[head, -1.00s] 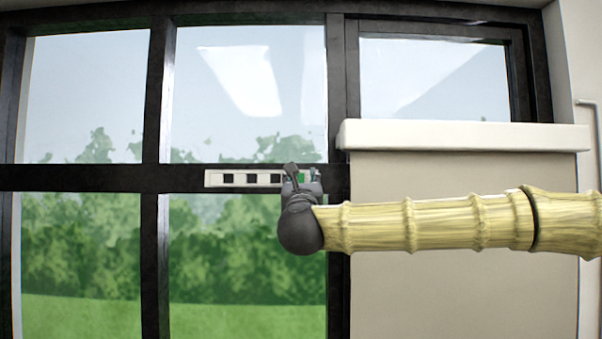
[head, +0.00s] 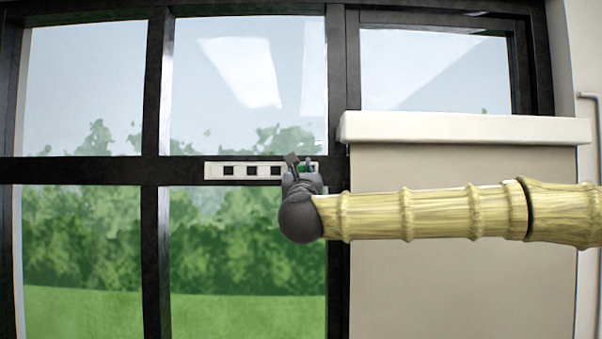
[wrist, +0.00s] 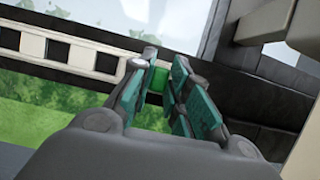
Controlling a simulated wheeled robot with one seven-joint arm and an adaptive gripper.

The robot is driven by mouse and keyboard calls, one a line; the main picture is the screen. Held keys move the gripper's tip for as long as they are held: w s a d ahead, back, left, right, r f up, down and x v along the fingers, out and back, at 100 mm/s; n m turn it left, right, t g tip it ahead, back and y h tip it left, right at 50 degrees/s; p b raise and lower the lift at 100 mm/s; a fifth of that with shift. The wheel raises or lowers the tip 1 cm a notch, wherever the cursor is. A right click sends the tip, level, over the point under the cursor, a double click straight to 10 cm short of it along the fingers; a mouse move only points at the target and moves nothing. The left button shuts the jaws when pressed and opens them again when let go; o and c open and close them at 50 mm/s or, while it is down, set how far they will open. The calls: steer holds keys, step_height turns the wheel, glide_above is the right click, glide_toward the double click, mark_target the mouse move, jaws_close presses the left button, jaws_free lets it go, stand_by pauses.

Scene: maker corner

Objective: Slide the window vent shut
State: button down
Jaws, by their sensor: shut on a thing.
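The window vent (head: 241,171) is a white strip with a row of dark square slots, set on the black horizontal window bar in the head view. It also shows at upper left in the wrist view (wrist: 62,50). Its right end is partly hidden by my gripper (head: 300,166). In the wrist view my gripper (wrist: 160,66) has its teal-padded fingers on either side of a small green tab (wrist: 157,78) at the vent's right part. The fingers are closed on this tab. Dark slots remain visible left of the gripper.
A black window frame (head: 157,100) surrounds the glass panes. To the right, a white ledge (head: 460,128) juts out above a beige panel (head: 450,280), close to my arm. The area in front of the left panes is free.

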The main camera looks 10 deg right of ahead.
steer(key=d+b, duration=0.2)
steer(key=d, duration=0.1)
steer(key=shift+s+d+b, duration=0.1)
steer(key=shift+s+b, duration=0.25)
steer(key=shift+b, duration=0.05)
steer(key=c, duration=1.6)
jaws_free()
steer(key=shift+o, duration=1.2)
steer(key=shift+s+d, duration=0.1)
steer(key=shift+d, duration=0.15)
steer(key=v, duration=1.1)
steer(key=shift+s+a+f, duration=0.2)
steer(key=shift+s, duration=0.15)
